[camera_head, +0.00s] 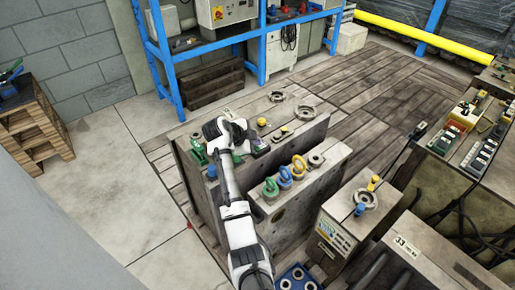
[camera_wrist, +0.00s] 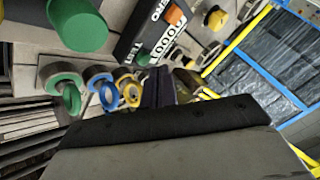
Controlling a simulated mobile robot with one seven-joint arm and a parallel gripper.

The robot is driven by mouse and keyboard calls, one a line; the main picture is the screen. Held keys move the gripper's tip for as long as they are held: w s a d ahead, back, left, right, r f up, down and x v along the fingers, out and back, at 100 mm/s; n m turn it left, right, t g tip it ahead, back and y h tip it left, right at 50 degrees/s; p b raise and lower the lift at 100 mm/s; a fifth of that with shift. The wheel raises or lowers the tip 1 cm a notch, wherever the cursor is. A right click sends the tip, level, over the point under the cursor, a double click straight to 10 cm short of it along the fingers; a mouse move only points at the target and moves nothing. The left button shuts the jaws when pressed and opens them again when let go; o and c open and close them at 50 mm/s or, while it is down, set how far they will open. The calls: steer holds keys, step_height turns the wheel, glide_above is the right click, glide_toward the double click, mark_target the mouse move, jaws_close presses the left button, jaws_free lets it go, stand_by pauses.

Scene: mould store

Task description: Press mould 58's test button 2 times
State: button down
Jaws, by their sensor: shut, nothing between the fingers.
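My gripper (camera_head: 262,146) hangs over the top of a grey mould block (camera_head: 305,140) in the head view. In the wrist view its dark fingers (camera_wrist: 158,80) are together and hold nothing. Just beyond them is a dark counter box (camera_wrist: 152,32) with white digits and an orange end. A small green button-like part (camera_wrist: 143,59) shows at its near edge, close to the fingertips; I cannot tell whether they touch. No number 58 is readable, so I cannot tell which block is mould 58.
Green, blue and yellow lifting rings (camera_head: 285,172) stand on the nearer block. A smaller block (camera_head: 340,215) and a box marked 33 (camera_head: 405,248) stand to the right. A blue shelf (camera_head: 205,50) is behind. The floor at left (camera_head: 110,190) is clear.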

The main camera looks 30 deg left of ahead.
steer(key=shift+f+b, duration=0.5)
steer(key=shift+f, duration=0.2)
stand_by(0.6)
steer(key=shift+r, duration=0.1)
steer(key=shift+r+p, duration=0.4)
steer(key=shift+r, duration=0.4)
steer(key=shift+r+p, duration=1.35)
steer(key=shift+r, duration=1.2)
